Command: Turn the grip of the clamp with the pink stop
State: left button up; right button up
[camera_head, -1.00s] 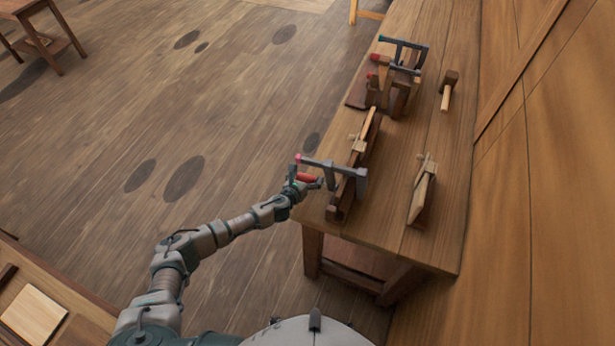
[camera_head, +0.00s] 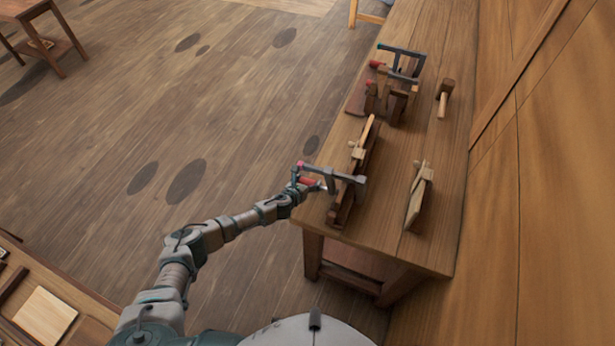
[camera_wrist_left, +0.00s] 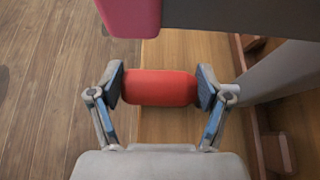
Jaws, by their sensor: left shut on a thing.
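The clamp with the pink stop (camera_head: 301,164) sits at the near end of the bench, its grey bar (camera_head: 345,177) lying across a dark wooden piece (camera_head: 341,208). Its red grip (camera_head: 309,182) points out over the bench's left edge. My left gripper (camera_head: 304,184) reaches in from the left and is shut on this grip. In the left wrist view the red grip (camera_wrist_left: 160,87) lies crosswise between both finger pads, and the pink stop (camera_wrist_left: 130,14) is above it at the top. The screw is mostly hidden. My right gripper is not in view.
Farther up the bench is another clamp with a green stop (camera_head: 380,46) and a red grip (camera_head: 376,64). A mallet (camera_head: 444,97) and a wooden clamp piece (camera_head: 419,196) lie to the right. The wall closes the right side; floor at left is open.

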pick_arm(q)
jog(key=p, duration=0.2)
jog(key=g+p, duration=0.1)
jog(key=shift+d+r+g+p, duration=0.15)
jog(key=shift+g+p, duration=0.15)
jog(key=shift+p, duration=0.1)
jog(key=shift+w+f+g, duration=0.1)
jog(key=shift+f+g, duration=0.2)
jog(key=shift+g, duration=0.1)
jog(key=shift+y+b, duration=0.3)
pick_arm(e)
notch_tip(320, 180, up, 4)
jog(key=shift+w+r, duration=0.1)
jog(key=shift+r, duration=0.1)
pick_arm(q)
jog(key=shift+g, duration=0.3)
jog(key=o, duration=1.1)
